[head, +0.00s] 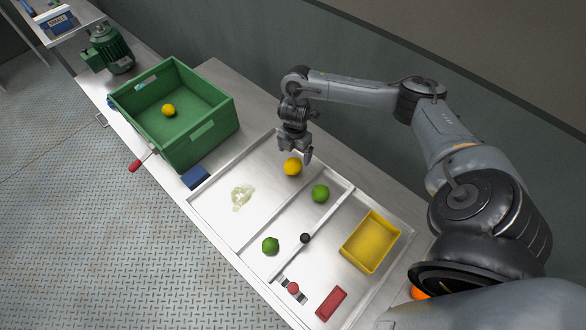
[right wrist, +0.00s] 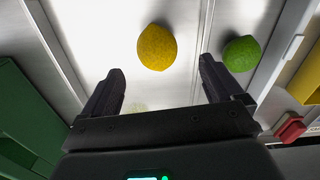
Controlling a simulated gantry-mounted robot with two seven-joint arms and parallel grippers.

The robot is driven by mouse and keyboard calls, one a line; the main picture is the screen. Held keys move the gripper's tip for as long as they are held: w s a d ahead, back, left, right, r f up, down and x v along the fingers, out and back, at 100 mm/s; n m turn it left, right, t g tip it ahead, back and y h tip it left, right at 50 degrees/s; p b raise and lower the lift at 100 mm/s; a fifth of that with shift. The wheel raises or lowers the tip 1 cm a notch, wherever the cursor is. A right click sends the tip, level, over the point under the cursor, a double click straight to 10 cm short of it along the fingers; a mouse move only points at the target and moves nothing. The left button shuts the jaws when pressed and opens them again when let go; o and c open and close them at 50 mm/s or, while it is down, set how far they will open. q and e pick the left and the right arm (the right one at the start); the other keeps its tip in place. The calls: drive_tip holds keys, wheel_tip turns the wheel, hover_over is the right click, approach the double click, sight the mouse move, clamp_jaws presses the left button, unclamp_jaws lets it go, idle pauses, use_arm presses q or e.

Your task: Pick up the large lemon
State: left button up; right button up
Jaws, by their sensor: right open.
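A yellow lemon (head: 292,167) lies on the metal tray right beneath my right gripper (head: 296,154). In the right wrist view this lemon (right wrist: 157,47) sits ahead of and between the two open fingertips (right wrist: 160,78), with nothing between the fingers. Another yellow lemon (head: 169,110) lies inside the green crate (head: 187,140); the head view does not make clear which lemon is larger. My left gripper is not in view.
A green lime (head: 320,193) lies close to the right of the lemon, and another lime (head: 270,245) lies nearer the front. A raised divider (head: 328,218), a yellow bin (head: 370,242) and a crumpled clear item (head: 242,196) are also on the tray.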

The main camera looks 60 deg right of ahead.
sight(293, 162)
drive_tip(key=shift+w+a+f+b, duration=0.1)
drive_tip(key=shift+w+f+b, duration=0.1)
drive_tip(key=shift+f, duration=2)
drive_tip(key=shift+w+f+b, duration=0.1)
drive_tip(key=shift+f+b, duration=0.1)
drive_tip(key=shift+f, duration=2)
drive_tip(key=shift+c, duration=0.2)
drive_tip(key=c, duration=1.1)
drive_tip(key=shift+r, duration=0.1)
